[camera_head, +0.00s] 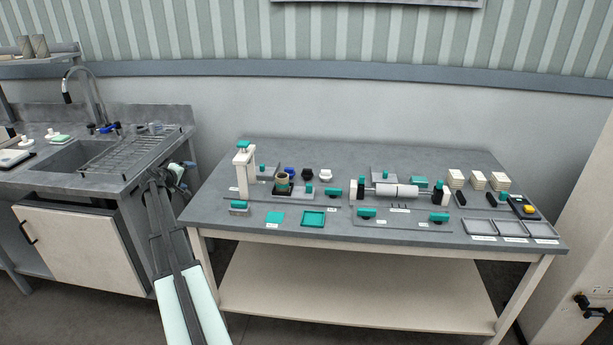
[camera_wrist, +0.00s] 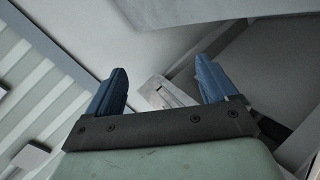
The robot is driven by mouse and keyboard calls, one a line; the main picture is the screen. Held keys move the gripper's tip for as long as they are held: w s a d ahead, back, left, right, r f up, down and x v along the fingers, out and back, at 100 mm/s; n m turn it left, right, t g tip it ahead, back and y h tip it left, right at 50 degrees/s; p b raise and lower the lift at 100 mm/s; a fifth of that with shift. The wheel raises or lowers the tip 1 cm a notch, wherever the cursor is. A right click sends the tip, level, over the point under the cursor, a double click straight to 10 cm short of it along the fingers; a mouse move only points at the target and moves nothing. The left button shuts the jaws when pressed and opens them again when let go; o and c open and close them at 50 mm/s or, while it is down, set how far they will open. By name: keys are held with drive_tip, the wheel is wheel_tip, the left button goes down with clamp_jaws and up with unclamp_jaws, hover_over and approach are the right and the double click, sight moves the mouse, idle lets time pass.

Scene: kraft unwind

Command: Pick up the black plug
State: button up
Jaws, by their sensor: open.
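The black plug (camera_head: 307,173) stands on the grey table, in a short row between a blue plug (camera_head: 290,171) and a white plug (camera_head: 326,175). It looks upright and nothing touches it. My gripper (camera_wrist: 162,88) is open, with its two blue fingers apart and nothing held between them. In the head view my gripper (camera_head: 181,172) is beyond the table's left edge, near the sink counter and well left of the plug. The black plug cannot be made out in the wrist view.
A roller assembly (camera_head: 397,190) lies to the right. Grey trays (camera_head: 508,229) line the right front. The back of the table (camera_head: 330,150) is clear.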

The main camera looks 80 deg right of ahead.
drive_tip(key=s+d+r+m+g, duration=0.1)
drive_tip(key=s+d+r, duration=0.4)
drive_tip(key=s, duration=0.2)
drive_tip(key=s+d+r+m+g+h, duration=0.1)
drive_tip(key=s+d+r+m, duration=0.1)
drive_tip(key=s+d+r, duration=0.3)
drive_tip(key=s+d+r+m+g, duration=0.1)
drive_tip(key=s+d+r, duration=0.4)
drive_tip(key=s, duration=0.3)
drive_tip(key=shift+s+d+r, duration=0.2)
drive_tip(key=shift+d, duration=0.2)
drive_tip(key=shift+s+d+r, duration=0.15)
drive_tip(key=shift+d+r, duration=0.05)
drive_tip(key=shift+d, duration=0.2)
drive_tip(key=s+d+f+m+g+y, duration=0.1)
drive_tip(key=s+d+f+m+y, duration=0.15)
drive_tip(key=s, duration=0.55)
drive_tip(key=m+t+y, duration=0.4)
drive_tip(key=m+y, duration=0.2)
drive_tip(key=y, duration=0.1)
approach(307, 169)
drive_tip(key=x, duration=1)
drive_tip(key=shift+f, duration=0.15)
drive_tip(key=c, duration=1.1)
